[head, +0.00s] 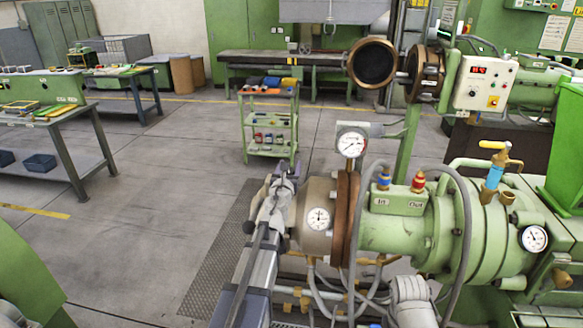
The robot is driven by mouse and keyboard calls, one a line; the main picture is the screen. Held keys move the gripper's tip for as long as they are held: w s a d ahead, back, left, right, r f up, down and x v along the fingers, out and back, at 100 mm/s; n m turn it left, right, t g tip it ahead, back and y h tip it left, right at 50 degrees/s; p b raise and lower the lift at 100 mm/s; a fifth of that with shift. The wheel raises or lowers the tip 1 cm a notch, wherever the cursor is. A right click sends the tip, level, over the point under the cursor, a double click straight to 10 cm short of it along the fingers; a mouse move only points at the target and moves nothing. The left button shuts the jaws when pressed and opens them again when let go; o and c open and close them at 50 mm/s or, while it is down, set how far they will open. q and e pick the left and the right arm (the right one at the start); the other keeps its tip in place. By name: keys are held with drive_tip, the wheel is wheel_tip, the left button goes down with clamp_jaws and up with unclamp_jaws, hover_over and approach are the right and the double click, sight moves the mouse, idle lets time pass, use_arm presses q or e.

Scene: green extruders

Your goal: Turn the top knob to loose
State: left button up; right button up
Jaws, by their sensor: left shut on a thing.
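A green extruder (398,232) lies across the right, with a brown-grey round head (315,197) at its left end. My left gripper (282,178) is at the upper left side of this head, at the end of my grey arm. It is shut on what looks like the top knob; the knob is mostly hidden by the gripper, and its turn position cannot be read. A dark ball-ended part (248,227) shows lower, beside my arm.
A white gauge (351,146) stands above the head, close to my left gripper, and another gauge (318,219) is on its side. Hoses and pipes crowd below.

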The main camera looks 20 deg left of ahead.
use_arm(q)
drive_tip(key=n+g+y, duration=0.1)
drive_tip(key=y, duration=0.1)
drive_tip(key=n+g+y, duration=0.1)
drive_tip(key=n+y, duration=0.1)
drive_tip(key=n+g+y, duration=0.1)
drive_tip(key=y, duration=0.1)
drive_tip(key=shift+a+n, duration=0.3)
drive_tip(key=shift+a, duration=0.1)
drive_tip(key=shift+s+a+n+g+y, duration=0.15)
drive_tip(key=shift+s+n+g+y, duration=0.1)
drive_tip(key=shift+n+g+y, duration=0.7)
drive_tip(key=shift+s+a+n+g+y, duration=0.2)
drive_tip(key=shift+n+g+y, duration=0.55)
drive_tip(key=shift+g+y, duration=0.35)
drive_tip(key=shift+s+g, duration=0.1)
drive_tip(key=shift+g, duration=0.15)
drive_tip(key=o, duration=1.4)
wheel_tip(320, 180, up, 10)
drive_tip(key=p, duration=1)
